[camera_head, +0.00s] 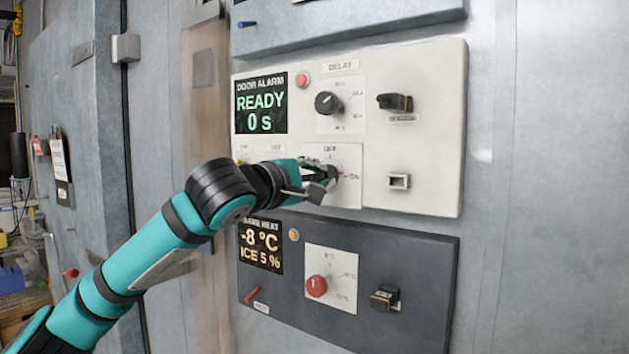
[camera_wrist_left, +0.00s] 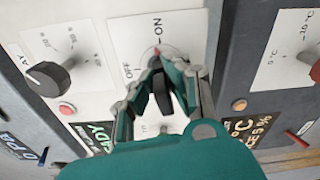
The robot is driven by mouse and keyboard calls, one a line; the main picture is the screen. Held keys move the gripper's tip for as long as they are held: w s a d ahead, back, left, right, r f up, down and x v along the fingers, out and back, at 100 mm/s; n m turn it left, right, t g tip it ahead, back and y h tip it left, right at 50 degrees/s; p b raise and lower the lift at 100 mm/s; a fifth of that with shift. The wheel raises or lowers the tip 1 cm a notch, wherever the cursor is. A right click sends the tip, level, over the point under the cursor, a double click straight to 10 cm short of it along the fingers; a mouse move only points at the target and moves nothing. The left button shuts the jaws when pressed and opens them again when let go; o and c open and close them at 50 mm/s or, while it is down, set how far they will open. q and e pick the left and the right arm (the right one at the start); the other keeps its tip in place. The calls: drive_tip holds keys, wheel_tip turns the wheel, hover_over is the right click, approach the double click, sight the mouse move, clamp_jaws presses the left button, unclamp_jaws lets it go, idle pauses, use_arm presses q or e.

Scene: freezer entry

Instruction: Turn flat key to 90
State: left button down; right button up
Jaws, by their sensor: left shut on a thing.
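The flat key (camera_wrist_left: 162,92) is a dark, narrow piece on a white dial plate on the door alarm panel (camera_head: 430,130). The wrist view shows "OFF" and "ON" printed on this plate (camera_wrist_left: 137,30), with a small red mark near "ON". My left gripper (camera_head: 325,178) reaches in from the left and is at the plate. In the wrist view, the fingers of my left gripper (camera_wrist_left: 163,88) are on either side of the key and shut on it. In the head view the gripper hides most of the key, so its exact angle cannot be told. My right gripper is out of view.
Above the plate is a black delay knob (camera_head: 328,103), beside a screen (camera_head: 261,103) reading "READY 0 s". A black connector (camera_head: 394,102) sticks out at the right. The dark panel below carries a red knob (camera_head: 317,286) and another connector (camera_head: 384,298).

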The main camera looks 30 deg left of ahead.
sight(306, 177)
use_arm(q)
drive_tip(key=shift+m, duration=0.7)
drive_tip(key=c, duration=1.7)
unclamp_jaws()
drive_tip(key=o, duration=1)
drive_tip(key=shift+w, duration=0.1)
drive_tip(key=shift+o, duration=0.2)
drive_tip(key=shift+f, duration=0.1)
drive_tip(key=shift+s+a+b, duration=0.2)
drive_tip(key=shift+s+b, duration=0.15)
drive_tip(key=shift+s, duration=0.3)
drive_tip(key=shift+s+a+b, duration=0.15)
drive_tip(key=shift+s+b, duration=0.2)
drive_tip(key=shift+s, duration=0.25)
drive_tip(key=shift+s+a+b, duration=0.3)
drive_tip(key=shift+s+b, duration=0.15)
drive_tip(key=shift+s, duration=0.65)
drive_tip(key=shift+s+a+b, duration=0.25)
drive_tip(key=shift+s+b, duration=0.15)
drive_tip(key=shift+s, duration=0.65)
